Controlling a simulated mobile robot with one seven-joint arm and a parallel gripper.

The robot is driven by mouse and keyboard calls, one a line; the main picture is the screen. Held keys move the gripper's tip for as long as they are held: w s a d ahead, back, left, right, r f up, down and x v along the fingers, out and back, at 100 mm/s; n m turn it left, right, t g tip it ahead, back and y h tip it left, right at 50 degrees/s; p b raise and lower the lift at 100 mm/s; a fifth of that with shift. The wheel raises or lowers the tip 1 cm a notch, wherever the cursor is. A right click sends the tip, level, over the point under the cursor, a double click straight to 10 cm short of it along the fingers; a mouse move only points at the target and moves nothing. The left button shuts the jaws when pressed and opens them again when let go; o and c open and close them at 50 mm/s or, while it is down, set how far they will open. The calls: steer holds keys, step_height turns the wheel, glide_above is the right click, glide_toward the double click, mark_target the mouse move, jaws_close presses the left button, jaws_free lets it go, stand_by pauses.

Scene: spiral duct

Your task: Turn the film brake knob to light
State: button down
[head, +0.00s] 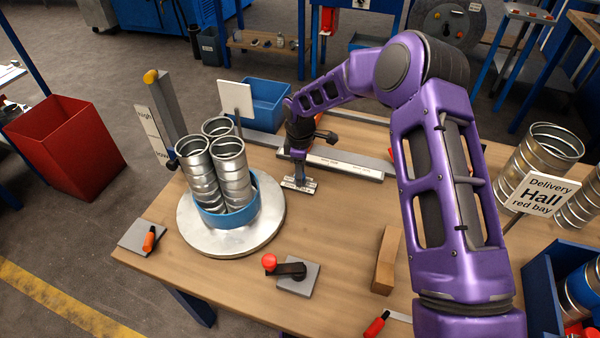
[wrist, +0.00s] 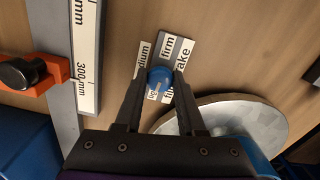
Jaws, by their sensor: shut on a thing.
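The film brake knob is a small round blue knob (wrist: 159,77) on a label plate (wrist: 178,52), lying on the wooden bench. In the wrist view, "firm" reads at the plate's upper part and "medium" to the left, partly cut off. A label at the lower left is mostly hidden by the knob and a finger. "Film brake" runs along the right side, partly covered. A pale line on the knob seems to point down, toward the lower-left label. My gripper (wrist: 159,82) is closed on the knob from both sides. In the head view my gripper (head: 299,180) reaches down onto the plate (head: 300,186).
A round metal turntable (head: 230,240) with a blue holder and several spiral ducts stands left of the gripper. A ruled rail (head: 340,167) with an orange clamp (wrist: 50,75) runs just behind it. A red-knobbed crank (head: 290,270) and wooden block (head: 386,262) lie nearer.

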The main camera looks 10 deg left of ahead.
steer(key=shift+n, duration=0.5)
steer(key=c, duration=0.5)
jaws_free()
steer(key=shift+r, duration=0.1)
step_height(320, 180, up, 17)
steer(key=p, duration=0.2)
steer(key=shift+r, duration=0.15)
